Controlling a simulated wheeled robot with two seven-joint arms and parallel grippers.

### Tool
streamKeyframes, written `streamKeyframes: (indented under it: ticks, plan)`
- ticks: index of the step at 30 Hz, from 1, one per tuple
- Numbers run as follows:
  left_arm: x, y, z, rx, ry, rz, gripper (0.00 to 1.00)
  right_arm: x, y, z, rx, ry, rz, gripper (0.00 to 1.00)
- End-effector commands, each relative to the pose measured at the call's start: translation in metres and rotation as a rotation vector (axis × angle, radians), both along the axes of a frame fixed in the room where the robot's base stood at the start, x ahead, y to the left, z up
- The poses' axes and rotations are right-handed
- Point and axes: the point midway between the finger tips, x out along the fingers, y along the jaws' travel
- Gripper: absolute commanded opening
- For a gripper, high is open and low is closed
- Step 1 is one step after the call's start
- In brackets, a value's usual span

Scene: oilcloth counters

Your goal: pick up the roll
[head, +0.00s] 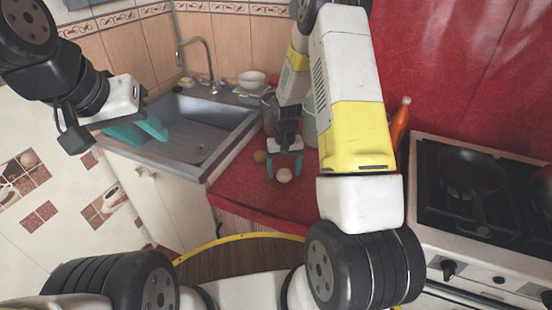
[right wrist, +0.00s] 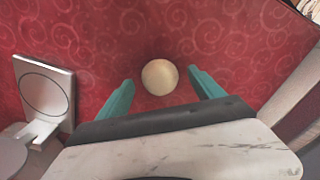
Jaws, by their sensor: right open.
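A pale, round thing that looks like the roll (head: 284,175) lies on the red counter (head: 237,188), near its front edge. In the right wrist view the roll (right wrist: 159,77) sits between the teal fingertips, with a gap on each side. My right gripper (head: 284,168) is open, pointing down over the roll, its fingers apart on either side of it. My left gripper (head: 145,129) is in front of the sink at the left, its teal fingers spread and nothing seen between them.
The sink (head: 195,145) is left, a white bowl (head: 251,79) behind. Pots, partly hidden by my right arm, stand behind. An orange bottle (head: 400,122) and the stove (head: 480,190) are right.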

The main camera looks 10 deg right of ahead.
Motion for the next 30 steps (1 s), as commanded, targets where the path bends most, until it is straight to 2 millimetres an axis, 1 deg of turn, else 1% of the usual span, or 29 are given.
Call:
streamKeyframes:
  ticks: [2,3,5,6,8,12,13,19,23,26,30]
  plan:
    - [0.000,0.000,0.000,0.000,0.000,0.000,0.36,0.000,0.000,0.000,0.000,-0.001,0.000,0.77]
    - [0.000,0.000,0.000,0.000,0.000,0.000,0.36,0.000,0.000,0.000,0.000,-0.001,0.000,0.75]
    - [0.000,0.000,0.000,0.000,0.000,0.000,0.36,0.000,0.000,0.000,0.000,-0.001,0.000,0.63]
    - [0.000,0.000,0.000,0.000,0.000,0.000,0.36,0.000,0.000,0.000,0.000,-0.001,0.000,0.55]
    - [0.000,0.000,0.000,0.000,0.000,0.000,0.36,0.000,0.000,0.001,0.000,-0.001,0.000,0.43]
    - [0.000,0.000,0.000,0.000,0.000,0.000,0.36,0.000,0.000,0.001,0.000,-0.001,0.001,0.16]
    - [0.000,0.000,0.000,0.000,0.000,0.000,0.36,0.000,0.000,0.001,0.000,-0.001,0.001,0.12]
    - [0.000,0.000,0.000,0.000,0.000,0.000,0.36,0.000,0.000,0.001,0.000,-0.001,0.001,0.12]
    - [0.000,0.000,0.000,0.000,0.000,0.000,0.36,0.001,0.000,0.005,0.000,-0.002,0.001,0.12]
    - [0.000,0.000,0.000,0.000,0.000,0.000,0.36,0.001,0.000,0.012,0.000,-0.004,0.001,0.12]
    - [0.000,0.000,0.000,0.000,0.000,0.000,0.36,0.001,0.000,0.029,0.000,-0.005,0.002,0.12]
